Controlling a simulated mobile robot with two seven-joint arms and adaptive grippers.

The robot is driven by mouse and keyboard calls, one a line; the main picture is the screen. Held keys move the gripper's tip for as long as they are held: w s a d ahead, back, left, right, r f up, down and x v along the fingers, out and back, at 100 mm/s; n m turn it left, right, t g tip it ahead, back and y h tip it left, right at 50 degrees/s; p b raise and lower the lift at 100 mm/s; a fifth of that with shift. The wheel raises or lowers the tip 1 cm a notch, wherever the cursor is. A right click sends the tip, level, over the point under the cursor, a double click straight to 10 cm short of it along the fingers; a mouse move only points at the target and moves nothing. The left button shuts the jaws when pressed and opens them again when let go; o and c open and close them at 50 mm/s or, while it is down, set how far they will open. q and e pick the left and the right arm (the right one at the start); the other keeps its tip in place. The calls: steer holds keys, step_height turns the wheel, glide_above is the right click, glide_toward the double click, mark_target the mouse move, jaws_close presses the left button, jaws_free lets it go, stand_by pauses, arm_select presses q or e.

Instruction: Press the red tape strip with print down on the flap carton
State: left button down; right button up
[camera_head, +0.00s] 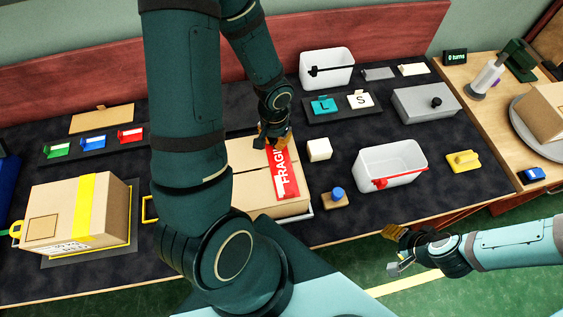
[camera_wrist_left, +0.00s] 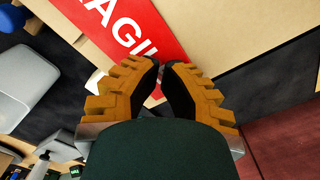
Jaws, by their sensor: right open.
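The flap carton (camera_head: 252,190) stands on the dark mat in the middle of the bench. The red tape strip (camera_head: 284,176) with white "FRAGILE" print lies along its top, and it also shows in the left wrist view (camera_wrist_left: 150,32). My left gripper (camera_head: 272,140) is at the far end of the strip, over the carton's back edge. In the left wrist view its fingertips (camera_wrist_left: 161,66) are close together at the strip's end; whether they touch it I cannot tell. My right gripper (camera_head: 396,250) is open and empty, in front of the bench over the green floor.
A white block (camera_head: 319,149) and a blue-knobbed wooden stamp (camera_head: 335,197) stand right of the carton. A white bin with a red handle (camera_head: 392,166) is farther right. A taped carton (camera_head: 72,215) stands at left. My left arm hides part of the bench.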

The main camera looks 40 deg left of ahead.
arm_select(q)
steer(key=shift+r+p, duration=1.65)
steer(key=shift+r, duration=1)
steer(key=shift+f, duration=0.1)
steer(key=shift+w, duration=0.1)
